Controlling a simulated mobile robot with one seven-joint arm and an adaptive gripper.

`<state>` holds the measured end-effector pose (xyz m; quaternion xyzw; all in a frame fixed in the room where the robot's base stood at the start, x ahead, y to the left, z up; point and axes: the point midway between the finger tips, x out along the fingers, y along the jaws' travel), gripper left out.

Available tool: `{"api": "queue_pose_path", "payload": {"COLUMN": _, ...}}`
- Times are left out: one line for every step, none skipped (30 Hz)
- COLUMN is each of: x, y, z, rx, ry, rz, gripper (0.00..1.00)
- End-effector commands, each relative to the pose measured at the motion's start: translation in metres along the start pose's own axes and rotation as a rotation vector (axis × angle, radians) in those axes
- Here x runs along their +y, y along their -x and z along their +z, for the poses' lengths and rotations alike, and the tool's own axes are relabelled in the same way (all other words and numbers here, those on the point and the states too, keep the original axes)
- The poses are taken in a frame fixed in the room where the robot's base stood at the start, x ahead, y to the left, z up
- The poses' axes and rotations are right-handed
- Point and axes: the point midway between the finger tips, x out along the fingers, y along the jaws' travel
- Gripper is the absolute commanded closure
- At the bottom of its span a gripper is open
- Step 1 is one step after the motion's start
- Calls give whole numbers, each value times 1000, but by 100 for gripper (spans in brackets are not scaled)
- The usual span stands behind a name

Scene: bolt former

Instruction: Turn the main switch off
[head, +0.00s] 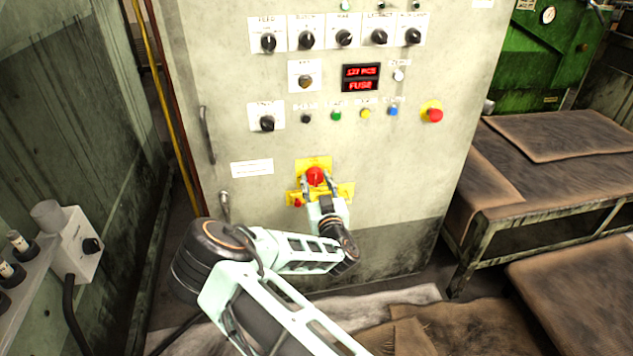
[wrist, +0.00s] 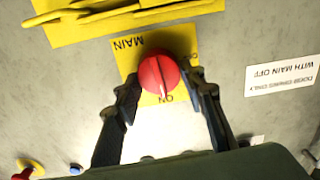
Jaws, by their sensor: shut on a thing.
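The main switch is a round red knob (head: 315,176) on a yellow plate (head: 313,161) low on the grey cabinet front. In the wrist view the red knob (wrist: 158,78) shows close up, with "MAIN" and "ON" printed upside down on the plate. Its white pointer line points toward the "ON" mark.
Above are black rotary knobs (head: 344,38), a red display (head: 361,77), small buttons (head: 336,115) and a red emergency stop (head: 434,114). Yellow bars (head: 343,190) lie just below the switch. A cabinet handle (head: 207,135) is at left. A brown-covered bench (head: 545,150) stands at right.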

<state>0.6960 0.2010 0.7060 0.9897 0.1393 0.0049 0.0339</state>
Motion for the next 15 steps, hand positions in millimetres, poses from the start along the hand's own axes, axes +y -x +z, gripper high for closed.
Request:
{"api": "queue_pose_path", "payload": {"x": 1, "y": 0, "z": 0, "rx": 3, "ry": 17, "rz": 3, "gripper": 87}}
{"api": "queue_pose_path", "payload": {"x": 1, "y": -1, "z": 0, "rx": 3, "ry": 33, "rz": 3, "gripper": 87}}
{"api": "queue_pose_path", "payload": {"x": 1, "y": -1, "z": 0, "rx": 3, "ry": 57, "rz": 3, "gripper": 87}}
{"api": "queue_pose_path", "payload": {"x": 1, "y": -1, "z": 0, "rx": 3, "ry": 76, "rz": 3, "gripper": 87}}
{"api": "queue_pose_path", "payload": {"x": 1, "y": -1, "z": 0, "rx": 3, "ry": 97, "rz": 3, "gripper": 87}}
{"api": "queue_pose_path", "payload": {"x": 1, "y": 0, "z": 0, "rx": 3, "ry": 124, "rz": 3, "gripper": 87}}
{"api": "queue_pose_path", "payload": {"x": 1, "y": 0, "z": 0, "rx": 3, "ry": 148, "rz": 3, "gripper": 87}}
{"api": "queue_pose_path", "payload": {"x": 0, "y": 0, "z": 0, "rx": 3, "ry": 171, "rz": 2, "gripper": 87}}
{"api": "queue_pose_path", "payload": {"x": 0, "y": 0, "z": 1, "rx": 2, "ry": 203, "rz": 3, "gripper": 87}}
{"api": "queue_pose_path", "payload": {"x": 0, "y": 0, "z": 1, "rx": 2, "ry": 228, "rz": 3, "gripper": 87}}
{"api": "queue_pose_path", "payload": {"x": 0, "y": 0, "z": 1, "rx": 2, "ry": 254, "rz": 2, "gripper": 87}}
{"api": "queue_pose_path", "payload": {"x": -1, "y": 0, "z": 1, "rx": 2, "ry": 291, "rz": 1, "gripper": 87}}
{"api": "queue_pose_path", "payload": {"x": -2, "y": 0, "z": 2, "rx": 2, "ry": 319, "rz": 1, "gripper": 87}}
{"api": "queue_pose_path", "payload": {"x": -2, "y": 0, "z": 2, "rx": 2, "ry": 348, "rz": 0, "gripper": 87}}
{"api": "queue_pose_path", "payload": {"x": -2, "y": 0, "z": 2, "rx": 2, "ry": 386, "rz": 0, "gripper": 87}}
